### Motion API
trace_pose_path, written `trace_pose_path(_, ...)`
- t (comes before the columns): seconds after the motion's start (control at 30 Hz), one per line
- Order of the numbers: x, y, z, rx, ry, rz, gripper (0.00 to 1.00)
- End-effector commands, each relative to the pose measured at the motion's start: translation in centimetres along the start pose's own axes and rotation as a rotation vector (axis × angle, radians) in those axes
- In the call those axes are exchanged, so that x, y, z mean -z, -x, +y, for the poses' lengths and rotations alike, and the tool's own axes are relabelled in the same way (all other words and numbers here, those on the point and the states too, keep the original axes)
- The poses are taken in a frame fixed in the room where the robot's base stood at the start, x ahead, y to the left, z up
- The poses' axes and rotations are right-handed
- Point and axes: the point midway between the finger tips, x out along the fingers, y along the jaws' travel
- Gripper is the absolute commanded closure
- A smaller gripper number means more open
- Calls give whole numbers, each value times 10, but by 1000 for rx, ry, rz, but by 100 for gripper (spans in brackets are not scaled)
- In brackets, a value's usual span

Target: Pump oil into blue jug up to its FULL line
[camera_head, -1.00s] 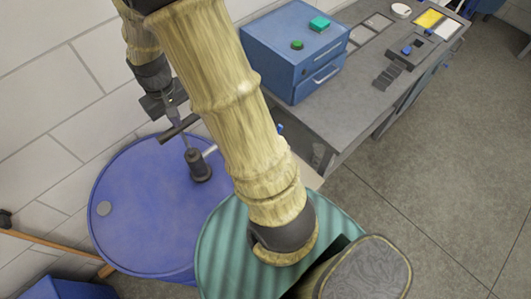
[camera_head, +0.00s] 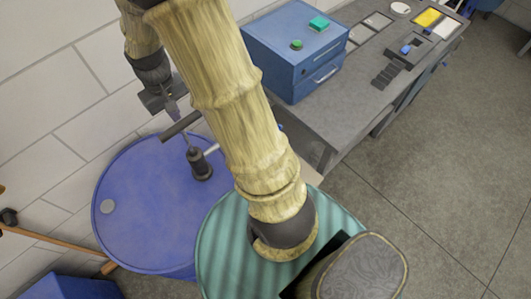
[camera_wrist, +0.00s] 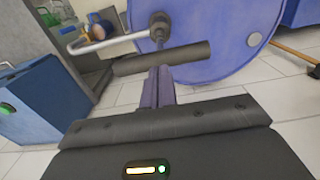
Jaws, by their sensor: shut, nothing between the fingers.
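A hand pump (camera_head: 199,163) with a dark crossbar handle (camera_head: 181,125) and a pale spout stands on a blue drum (camera_head: 150,235). My gripper (camera_head: 173,114) is shut and empty, just above the handle. In the wrist view, the tips of my gripper (camera_wrist: 159,72) reach the near edge of the handle (camera_wrist: 185,55); I cannot tell whether they touch. The spout (camera_wrist: 100,43) runs left from the pump. A small bluish and tan object (camera_wrist: 103,25) lies beyond it; I cannot tell whether it is the blue jug. No FULL line or oil level can be made out.
A ribbed green drum (camera_head: 222,240) stands beside the blue drum, under my arm. A grey workbench (camera_head: 335,130) carries a blue cabinet (camera_head: 291,60) with a green button. A wooden-handled tool (camera_head: 55,241) leans at the left. Open floor lies at the right.

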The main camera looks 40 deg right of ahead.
Motion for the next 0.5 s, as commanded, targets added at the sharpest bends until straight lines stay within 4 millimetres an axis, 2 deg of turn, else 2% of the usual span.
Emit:
trace_pose_path(0.37, 0, 0, 0, 0, 0, 0, 100)
trace_pose_path(0.5, 0, 8, 0, 0, 0, 1, 100)
